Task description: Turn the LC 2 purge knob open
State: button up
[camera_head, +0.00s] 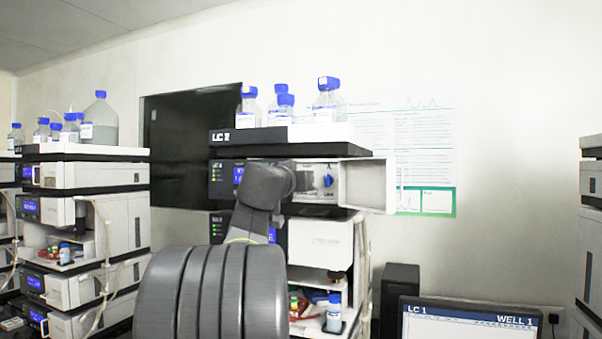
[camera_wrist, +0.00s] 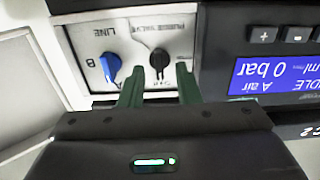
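The black purge valve knob (camera_wrist: 159,61) sits on a light panel under the label "PURGE VALVE", upside down in the wrist view. Its narrow end points down in that picture. My gripper (camera_wrist: 160,70) is open, its two green fingers apart on either side of the knob's lower part. I see no clear contact, and the exact depth is hard to judge. In the head view, my arm covers the gripper, and I cannot make out the black knob. The LC 2 stack's panel (camera_head: 318,171) shows there behind an open door (camera_head: 368,185).
A blue LINE knob (camera_wrist: 110,66) is close beside the left finger. A blue display (camera_wrist: 277,76) reads "0 bar" at right. Bottles (camera_head: 326,104) stand in the LC 2 top tray (camera_head: 345,133). A second stack (camera_head: 98,176) is at left, a monitor (camera_head: 470,318) at lower right.

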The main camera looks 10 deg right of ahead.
jog(key=shift+w+d, duration=0.35)
jog(key=shift+w, duration=0.1)
grip_shut()
jog(key=shift+n, duration=0.3)
jog(key=shift+w+a+f+n, duration=0.1)
jog(key=shift+n, duration=4.2)
jog(key=shift+a+f+n, duration=0.1)
jog(key=shift+n, duration=4.5)
